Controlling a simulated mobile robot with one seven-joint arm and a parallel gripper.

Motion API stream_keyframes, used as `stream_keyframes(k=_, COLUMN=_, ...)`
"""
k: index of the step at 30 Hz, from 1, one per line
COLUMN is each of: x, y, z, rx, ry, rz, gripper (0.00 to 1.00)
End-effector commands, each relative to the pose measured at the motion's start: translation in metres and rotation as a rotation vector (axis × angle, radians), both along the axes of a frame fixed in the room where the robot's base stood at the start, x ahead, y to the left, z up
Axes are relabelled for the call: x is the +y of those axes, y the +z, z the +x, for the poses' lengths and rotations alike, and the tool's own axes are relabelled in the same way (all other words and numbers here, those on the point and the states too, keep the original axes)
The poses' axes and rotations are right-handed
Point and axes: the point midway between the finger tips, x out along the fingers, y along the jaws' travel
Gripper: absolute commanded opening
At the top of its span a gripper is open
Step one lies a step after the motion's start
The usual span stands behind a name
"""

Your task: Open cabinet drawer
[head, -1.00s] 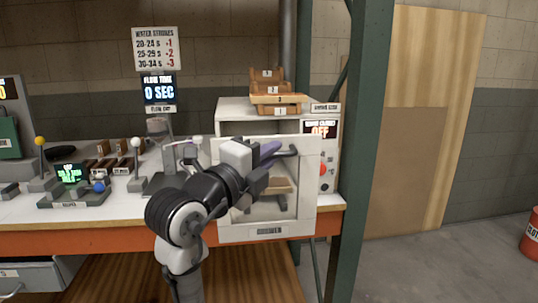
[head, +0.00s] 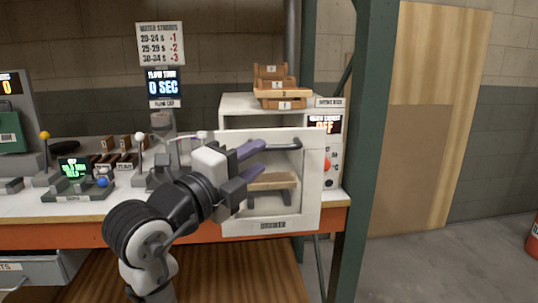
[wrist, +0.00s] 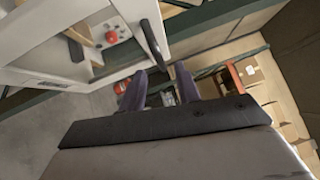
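A white cabinet (head: 240,101) stands on the bench at centre right. Its white framed front (head: 311,200) has a see-through middle and a dark bar handle (head: 284,146) near the top. The front overlaps the bench edge, with a dark gap above it. My gripper (head: 256,163) is open and empty, its two purple fingers apart, just left of the handle in the head view. In the wrist view, the open fingers (wrist: 161,86) lie below the handle (wrist: 153,40), which is not between them. A grey drawer (head: 28,272) is partly visible under the bench at lower left.
Wooden trays (head: 280,92) are stacked on the cabinet. A control panel with a red button (head: 327,164) is on its right side. A green post (head: 370,150) stands right of the bench. Small levers and displays fill the bench at left.

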Motion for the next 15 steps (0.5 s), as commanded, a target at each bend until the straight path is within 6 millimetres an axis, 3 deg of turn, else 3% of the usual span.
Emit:
stream_keyframes(k=6, x=0.034, y=-0.008, z=-0.034, rx=-0.002, ry=0.004, rz=0.001, gripper=0.33)
stream_keyframes(k=15, x=0.052, y=-0.01, z=-0.055, rx=0.001, ry=-0.001, rz=0.001, gripper=0.33)
